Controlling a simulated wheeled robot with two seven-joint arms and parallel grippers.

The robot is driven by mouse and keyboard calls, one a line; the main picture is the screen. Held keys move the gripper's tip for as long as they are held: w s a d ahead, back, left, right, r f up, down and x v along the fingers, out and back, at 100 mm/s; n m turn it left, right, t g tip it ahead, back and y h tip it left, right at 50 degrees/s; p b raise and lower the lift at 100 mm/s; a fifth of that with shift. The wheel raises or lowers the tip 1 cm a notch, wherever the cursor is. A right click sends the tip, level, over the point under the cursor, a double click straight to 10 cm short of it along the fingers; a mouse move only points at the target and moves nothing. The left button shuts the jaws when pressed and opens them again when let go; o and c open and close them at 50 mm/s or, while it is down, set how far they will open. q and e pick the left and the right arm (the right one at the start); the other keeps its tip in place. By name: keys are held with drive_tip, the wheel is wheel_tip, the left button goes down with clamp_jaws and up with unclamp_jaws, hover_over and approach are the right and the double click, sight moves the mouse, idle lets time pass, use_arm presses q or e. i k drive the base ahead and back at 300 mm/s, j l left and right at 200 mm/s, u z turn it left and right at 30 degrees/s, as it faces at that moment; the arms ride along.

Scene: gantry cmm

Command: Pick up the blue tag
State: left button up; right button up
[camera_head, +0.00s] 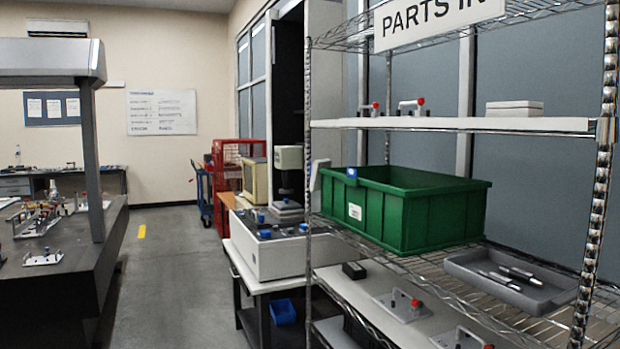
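The bin stands on the middle wire shelf of the rack. A white label (355,211) is on the bin's side below the tag. Neither of my grippers shows in the head view.
The rack's chrome post (309,150) stands just left of the bin.

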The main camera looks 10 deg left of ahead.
sight(351, 173)
drive_tip(key=z, duration=0.35)
drive_tip(key=i+j+z, duration=0.1)
drive_tip(key=z, duration=0.3)
drive_tip(key=j+z, duration=0.2)
drive_tip(key=z, duration=0.15)
drive_tip(key=i+j+z, duration=0.15)
drive_tip(key=j+z, duration=0.3)
drive_tip(key=j, duration=0.55)
drive_tip(key=j+z, duration=0.45)
drive_tip(key=j, duration=1.8)
